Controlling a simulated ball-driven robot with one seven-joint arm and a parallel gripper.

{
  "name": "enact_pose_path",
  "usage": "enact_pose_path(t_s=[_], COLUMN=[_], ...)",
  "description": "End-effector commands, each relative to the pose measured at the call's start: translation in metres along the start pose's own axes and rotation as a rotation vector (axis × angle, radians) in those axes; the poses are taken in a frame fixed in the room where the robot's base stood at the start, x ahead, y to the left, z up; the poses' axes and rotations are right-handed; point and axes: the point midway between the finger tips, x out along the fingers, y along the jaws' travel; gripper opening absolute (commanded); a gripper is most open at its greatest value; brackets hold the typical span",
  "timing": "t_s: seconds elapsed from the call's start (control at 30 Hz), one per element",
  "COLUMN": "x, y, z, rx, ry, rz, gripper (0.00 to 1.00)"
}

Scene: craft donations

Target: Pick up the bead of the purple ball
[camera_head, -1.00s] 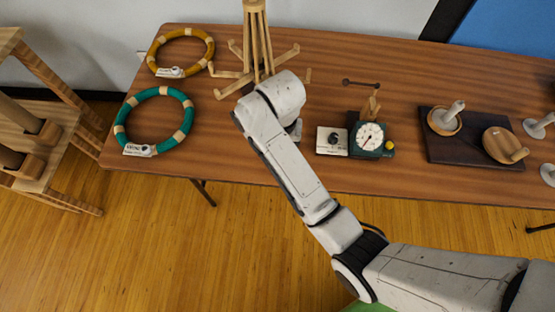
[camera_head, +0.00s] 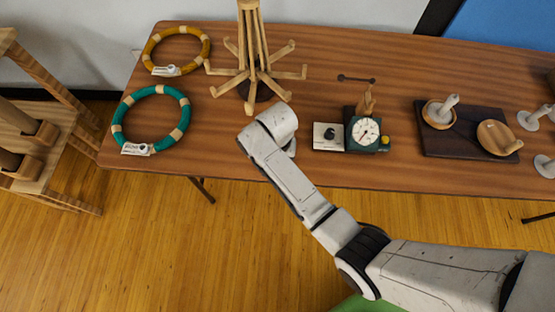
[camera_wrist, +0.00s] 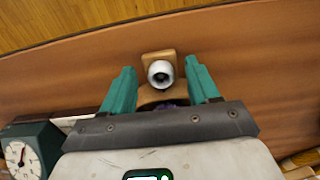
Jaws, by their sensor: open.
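My gripper (camera_wrist: 161,86) is open in the wrist view, its two teal fingers apart. A small wooden piece (camera_wrist: 147,95) with a white round end (camera_wrist: 152,66) and a dark centre lies between and just beyond the fingers. A sliver of purple (camera_wrist: 166,103) shows at the gripper's edge, mostly hidden by the gripper body; I cannot make out its full shape. In the head view my arm's end is over the table's front edge, left of the scale, and hides the fingers and whatever is under them. No purple ball shows there.
The wooden table (camera_head: 215,115) holds a many-armed wooden stand (camera_head: 258,75), a yellow ring (camera_head: 153,45) and a teal ring (camera_head: 118,117). A dial scale (camera_head: 366,133) and a white card box (camera_head: 328,137) stand close right of my arm. A dark board (camera_head: 465,147) with wooden dishes lies farther right.

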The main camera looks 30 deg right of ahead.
Motion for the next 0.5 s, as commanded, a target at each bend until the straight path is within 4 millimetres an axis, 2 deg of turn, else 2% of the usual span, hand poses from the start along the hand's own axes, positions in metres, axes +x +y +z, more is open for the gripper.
enact_pose_path(t_s=[0.1,0.5], x=[-0.0003,-0.0006], y=[-0.0001,-0.0002], z=[-0.0002,-0.0002], rx=[0.0,0.0], ry=[0.0,0.001], rz=[0.0,-0.001], gripper=[0.6,0.22])
